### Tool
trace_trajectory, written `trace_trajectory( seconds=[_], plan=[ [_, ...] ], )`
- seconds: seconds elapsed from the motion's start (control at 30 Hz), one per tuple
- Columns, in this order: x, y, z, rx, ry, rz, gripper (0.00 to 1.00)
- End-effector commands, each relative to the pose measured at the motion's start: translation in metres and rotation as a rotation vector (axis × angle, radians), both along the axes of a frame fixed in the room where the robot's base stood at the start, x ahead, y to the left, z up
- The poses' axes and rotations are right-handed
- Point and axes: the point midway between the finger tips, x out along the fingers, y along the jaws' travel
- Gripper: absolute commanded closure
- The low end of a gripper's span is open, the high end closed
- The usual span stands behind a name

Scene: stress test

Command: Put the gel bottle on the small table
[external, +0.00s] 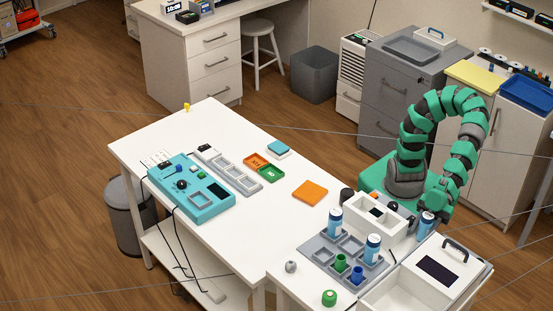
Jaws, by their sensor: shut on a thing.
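My gripper (430,206) is at the end of my green arm, which arches over and down at the right. It is shut on a blue-and-white bottle (425,225), held slightly tilted beside the white open box. The jaws are small and partly hidden by the arm. Two similar bottles stand upright on the grey tray, one at the back left (335,223) and one nearer the front (372,251). Labels are too small to read, so I cannot tell which is the gel bottle. A white table (228,215) spans the middle; I cannot tell which surface is the small table.
The grey tray (318,246) also holds green and blue cups. A white box (378,221) and a lidded white case (440,265) crowd my gripper. An orange pad (310,191) and a teal panel (205,205) lie on the white table, with bare space between them.

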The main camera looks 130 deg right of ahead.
Motion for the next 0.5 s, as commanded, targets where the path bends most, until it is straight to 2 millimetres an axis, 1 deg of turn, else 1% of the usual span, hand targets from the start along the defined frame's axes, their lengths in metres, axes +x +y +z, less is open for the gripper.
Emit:
trace_trajectory(
  seconds=[0.03,0.1,0.3,0.47,0.5],
  plan=[
    [-0.0002,0.0001,-0.0103,-0.003,0.001,0.0,0.9],
    [-0.0003,0.0003,-0.0152,-0.002,0.001,0.001,0.9],
    [-0.0003,0.0002,-0.0136,0.001,-0.001,0.001,0.9],
    [-0.0002,0.0001,-0.0162,0.001,-0.001,0.001,0.9],
    [-0.0002,0.0,-0.0156,0.001,-0.001,0.001,0.53]
  ],
)
